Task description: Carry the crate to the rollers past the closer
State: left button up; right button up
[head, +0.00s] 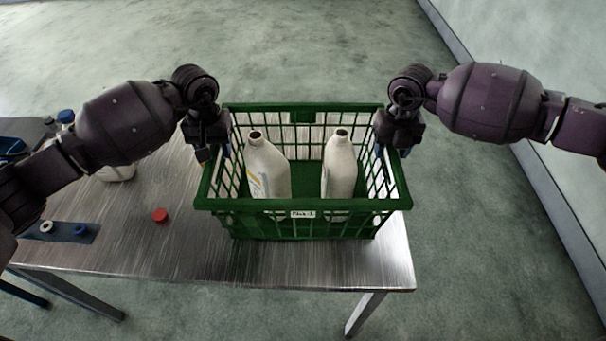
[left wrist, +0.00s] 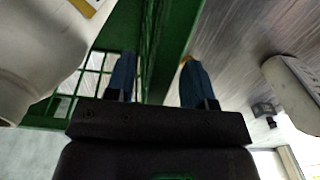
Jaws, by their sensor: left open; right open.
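The green crate (head: 303,205) stands on the right part of the metal table, with two open white bottles inside, a left one (head: 268,170) and a right one (head: 340,168). A small label is on its front rim. My left gripper (head: 212,152) is at the crate's left side wall, pointing down. In the left wrist view its blue fingers (left wrist: 155,85) are apart, one on each side of the green wall (left wrist: 165,50). My right gripper (head: 390,150) is open at the right side wall; its fingertips are partly hidden. The rollers and the closer cannot be made out.
The metal table (head: 150,245) has a red cap (head: 160,215) left of the crate. Further left are a dark plate (head: 62,232) with small rings and a blue-capped container (head: 66,118). Floor is free beyond the table; a wall stands at right.

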pick_arm(q)
jog(key=shift+f, duration=1.05)
pick_arm(e)
jog(key=shift+f, duration=1)
pick_arm(q)
grip_shut()
pick_arm(e)
grip_shut()
